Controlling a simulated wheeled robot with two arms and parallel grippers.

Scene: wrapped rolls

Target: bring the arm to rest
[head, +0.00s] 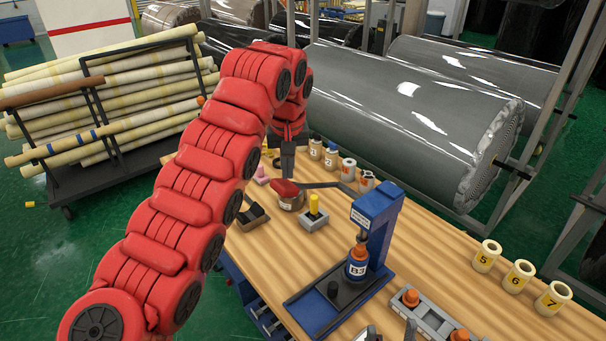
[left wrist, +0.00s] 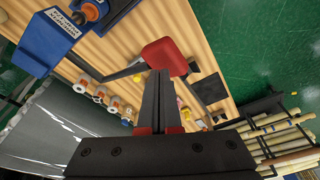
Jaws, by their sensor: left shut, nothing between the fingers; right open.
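My left arm reaches from the lower left over the workbench (head: 330,235). Its left gripper (head: 288,165) points down above the far left part of the bench; its fingers are together and empty. In the left wrist view the shut fingers (left wrist: 160,80) cover part of a red object (left wrist: 165,54) with dark bars beside it. In the head view this red object (head: 284,188) is just below the fingers, over a brown round container (head: 291,202); I cannot tell whether they touch. The spread fingertips of my right gripper (head: 390,333) show at the bottom edge.
A blue press (head: 375,235) with a bottle marked B3 (head: 357,262) stands mid-bench. A grey tray (head: 435,322) with orange-topped items is at the front. Numbered rolls (head: 518,275) stand at right. Large wrapped rolls (head: 400,105) lie behind; a rack of cream rolls (head: 110,90) stands left.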

